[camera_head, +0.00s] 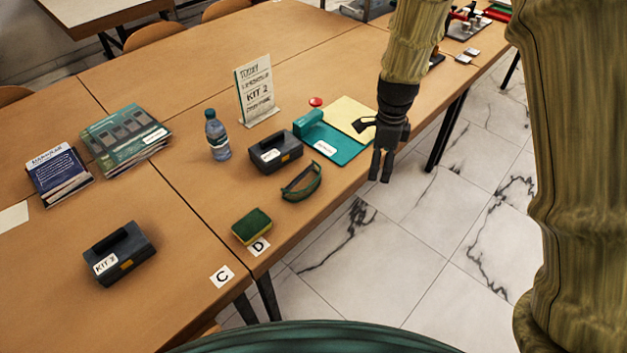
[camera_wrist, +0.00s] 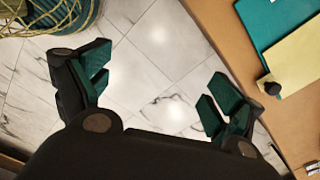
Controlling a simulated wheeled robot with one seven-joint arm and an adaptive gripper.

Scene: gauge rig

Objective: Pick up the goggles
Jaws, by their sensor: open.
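The goggles (camera_head: 301,183) lie on the wooden table near its front edge. They have a dark green curved frame and sit in front of a dark toolbox and right of a sponge. My gripper (camera_head: 381,166) hangs over the floor just beyond the table's front edge, to the right of the goggles and apart from them. In the wrist view my gripper (camera_wrist: 155,95) is open and empty, with its fingers spread above the marble floor. The goggles do not show in the wrist view.
Near the goggles are a dark toolbox (camera_head: 275,153), a green-yellow sponge (camera_head: 252,226), a teal folder (camera_head: 338,150) with yellow paper, a bottle (camera_head: 217,136) and a standing sign (camera_head: 257,92). Another toolbox (camera_head: 119,254) is at left. The table (camera_head: 190,290) has clear space before it.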

